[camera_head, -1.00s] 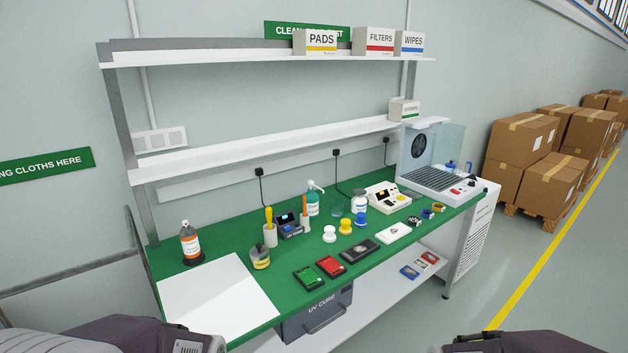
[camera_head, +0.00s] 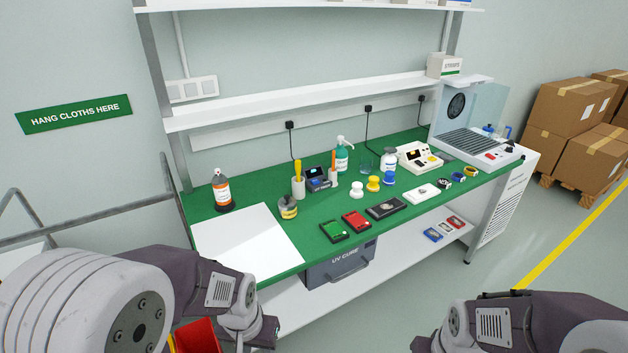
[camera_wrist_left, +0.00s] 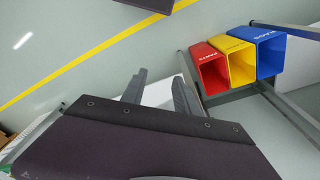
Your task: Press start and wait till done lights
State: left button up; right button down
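A small dark device with a lit blue screen (camera_head: 317,178) stands near the bench's middle. I cannot tell which control is start, and no done light is readable.
Bottles, jars and coloured cases stand along the bench (camera_head: 222,228); a white sheet (camera_head: 248,240) covers its left end. A grey UV CURE box (camera_head: 340,262) hangs below the front edge. Red (camera_wrist_left: 212,75), yellow (camera_wrist_left: 240,65) and blue (camera_wrist_left: 270,55) bins show in the left wrist view.

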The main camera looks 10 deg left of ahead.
dwell(0.3)
pick_arm(q)
grip_shut()
dwell(1.6)
